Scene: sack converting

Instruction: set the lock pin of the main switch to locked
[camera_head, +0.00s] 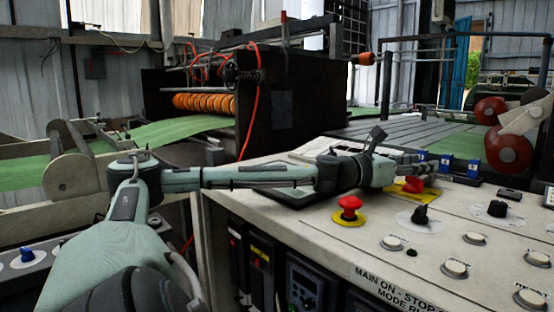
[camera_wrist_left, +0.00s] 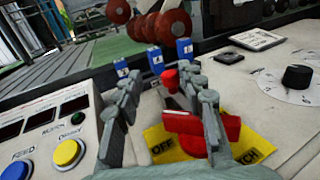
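The main switch (camera_wrist_left: 190,123) is a red handle on a yellow plate (camera_wrist_left: 158,150) with "OFF" lettering, low in the left wrist view. In the head view its yellow plate (camera_head: 398,189) shows partly behind my left gripper (camera_head: 422,166). A small red knob (camera_wrist_left: 170,79), apparently the lock pin, stands up just beyond the handle. In the left wrist view my left gripper (camera_wrist_left: 158,82) has its fingers apart. The knob lies between them, closer to the right finger; contact cannot be told. The right finger hides part of the switch. My right gripper is out of view.
The sloping panel carries a red emergency button (camera_head: 349,205), a black rotary knob (camera_head: 420,215), another black knob (camera_wrist_left: 297,77) and several white push buttons. Blue blocks (camera_wrist_left: 155,60) stand behind the switch. A small box with yellow and blue buttons (camera_wrist_left: 68,153) sits left of the gripper.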

